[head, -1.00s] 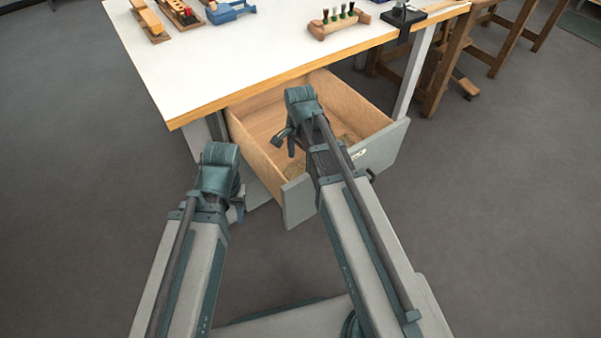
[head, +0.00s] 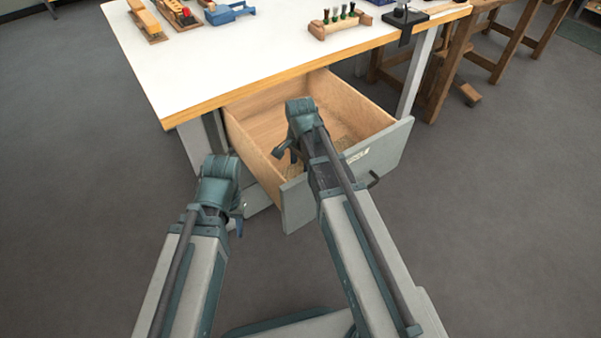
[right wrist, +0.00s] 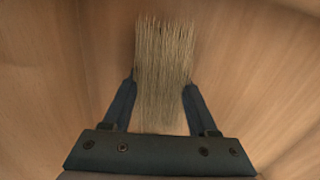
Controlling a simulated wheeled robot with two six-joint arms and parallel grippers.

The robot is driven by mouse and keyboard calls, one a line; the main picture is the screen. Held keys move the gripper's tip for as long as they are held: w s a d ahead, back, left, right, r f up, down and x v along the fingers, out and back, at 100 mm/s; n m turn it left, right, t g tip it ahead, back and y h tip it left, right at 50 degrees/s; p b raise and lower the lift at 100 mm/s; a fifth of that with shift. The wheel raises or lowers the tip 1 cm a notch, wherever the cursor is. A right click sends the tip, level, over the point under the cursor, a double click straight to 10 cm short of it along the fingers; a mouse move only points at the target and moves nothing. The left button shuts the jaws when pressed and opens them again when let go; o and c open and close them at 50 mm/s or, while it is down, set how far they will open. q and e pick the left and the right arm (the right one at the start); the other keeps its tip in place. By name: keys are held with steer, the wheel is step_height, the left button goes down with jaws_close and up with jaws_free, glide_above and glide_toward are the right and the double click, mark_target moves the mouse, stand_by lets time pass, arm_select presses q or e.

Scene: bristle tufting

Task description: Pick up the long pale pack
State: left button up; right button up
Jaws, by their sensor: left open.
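The long pale pack (right wrist: 165,70) of straw-like bristles shows in the right wrist view, running lengthwise away from my right gripper (right wrist: 160,82). One finger is at each side of the pack, close against its edges; I cannot tell whether they press on it. The pack's near end runs to the gripper body.
The open wooden drawer (head: 251,150) has a grey front (head: 380,152) and upright walls around my right wrist. The white tabletop (head: 220,65) overhangs its back. A wooden holder with several upright tools (head: 338,24) and a blue tool (head: 228,13) stand on top.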

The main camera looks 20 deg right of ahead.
mark_target(300, 168)
jaws_close()
steer(key=shift+r, duration=0.15)
step_height(300, 168, up, 10)
steer(key=p, duration=1)
